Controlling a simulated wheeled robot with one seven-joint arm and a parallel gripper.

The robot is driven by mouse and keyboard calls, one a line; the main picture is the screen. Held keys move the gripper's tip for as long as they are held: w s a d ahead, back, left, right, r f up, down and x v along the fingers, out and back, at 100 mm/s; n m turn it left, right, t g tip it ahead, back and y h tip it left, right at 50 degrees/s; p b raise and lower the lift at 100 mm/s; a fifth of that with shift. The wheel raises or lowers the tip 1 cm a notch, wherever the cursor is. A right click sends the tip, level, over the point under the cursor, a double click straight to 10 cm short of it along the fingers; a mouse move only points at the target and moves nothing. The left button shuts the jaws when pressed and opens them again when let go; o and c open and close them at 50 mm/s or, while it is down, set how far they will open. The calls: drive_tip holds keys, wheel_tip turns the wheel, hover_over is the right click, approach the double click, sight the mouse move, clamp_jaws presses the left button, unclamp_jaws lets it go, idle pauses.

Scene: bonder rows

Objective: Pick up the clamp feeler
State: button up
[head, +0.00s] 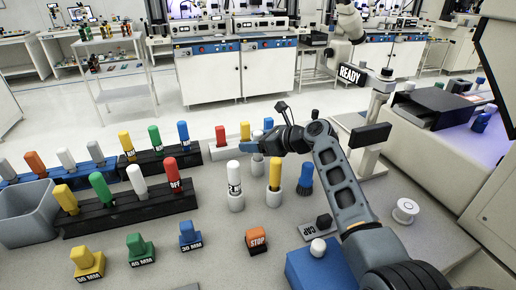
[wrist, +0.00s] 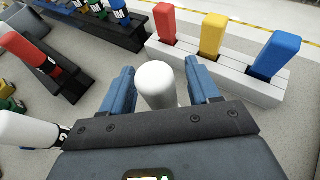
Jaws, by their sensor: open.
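My gripper (head: 254,147) is open, its blue fingers pointing left in the head view. In the wrist view a white round-topped handle (wrist: 157,82) stands between the open fingers (wrist: 160,85), with gaps at its sides. It seems to be the clamp feeler, but no readable label confirms this. In the head view its white top (head: 257,134) shows just behind my gripper, which hides most of it. A white labelled handle (head: 234,176) stands in a cup to the left; it also shows at the lower left of the wrist view (wrist: 28,129).
A yellow handle (head: 275,173) and a blue brush-like piece (head: 305,176) stand close by. A white rack (wrist: 225,70) with red, yellow and blue handles lies beyond the fingers. Black racks (head: 130,211) and a grey bin (head: 28,215) are left. An orange STOP block (head: 257,240) sits in front.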

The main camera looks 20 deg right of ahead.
drive_tip(key=shift+w+a+f, duration=0.1)
drive_tip(key=shift+w+a, duration=0.05)
drive_tip(key=shift+c, duration=0.2)
drive_tip(key=c, duration=1)
